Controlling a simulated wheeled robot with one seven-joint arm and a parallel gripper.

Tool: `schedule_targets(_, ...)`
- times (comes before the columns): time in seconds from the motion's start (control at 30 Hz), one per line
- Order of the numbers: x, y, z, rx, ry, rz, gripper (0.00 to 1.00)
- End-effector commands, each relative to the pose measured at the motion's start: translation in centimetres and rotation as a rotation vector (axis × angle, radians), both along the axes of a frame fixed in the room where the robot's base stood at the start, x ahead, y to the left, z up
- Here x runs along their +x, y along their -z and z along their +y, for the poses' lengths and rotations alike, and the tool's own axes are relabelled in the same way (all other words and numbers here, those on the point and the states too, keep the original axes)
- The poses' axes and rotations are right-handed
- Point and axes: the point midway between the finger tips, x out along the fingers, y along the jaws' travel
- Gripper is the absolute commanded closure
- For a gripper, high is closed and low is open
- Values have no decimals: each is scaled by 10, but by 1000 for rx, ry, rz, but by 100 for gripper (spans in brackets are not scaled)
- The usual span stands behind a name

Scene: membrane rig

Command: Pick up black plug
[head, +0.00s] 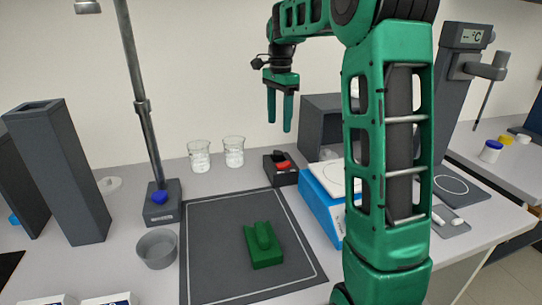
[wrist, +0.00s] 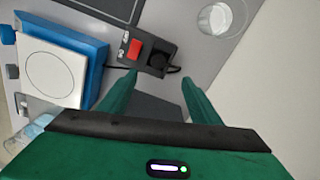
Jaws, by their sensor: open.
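A round black plug (wrist: 158,60) sits on a dark switch box (wrist: 143,41) beside a red rocker switch (wrist: 134,48) in the wrist view. A dark cable runs from near it. In the head view the dark box (head: 285,179) stands behind the mat with its red switch (head: 284,165) showing; I cannot clearly make out the plug there. My gripper (head: 279,124) points down, open and empty, well above the box. In the wrist view my gripper (wrist: 159,77) has its two green fingers apart, with the plug showing between and beyond the tips.
A blue-sided device with a white round plate (head: 318,200) stands close right of the box. Two glass beakers (head: 200,157) stand to its left. A green block (head: 264,249) lies on the dark mat (head: 215,235). A stand with a tall rod (head: 149,125) rises at left.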

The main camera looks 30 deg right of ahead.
Motion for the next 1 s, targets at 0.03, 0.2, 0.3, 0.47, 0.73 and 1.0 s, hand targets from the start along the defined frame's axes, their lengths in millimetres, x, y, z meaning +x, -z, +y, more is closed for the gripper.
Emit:
schedule_targets(0.03, -1, 7, 0, 1, 0, 3, 42)
schedule_targets(0.2, -1, 33, 1, 2, 1, 4, 42)
schedule_targets(0.3, 0, 45, 1, 1, 0, 3, 42)
schedule_targets(0.47, 0, 53, 1, 1, -1, 2, 42)
schedule_targets(0.73, 0, 87, 7, 2, -1, 4, 42)
schedule_targets(1.0, 1, 104, 6, 1, 0, 1, 42)
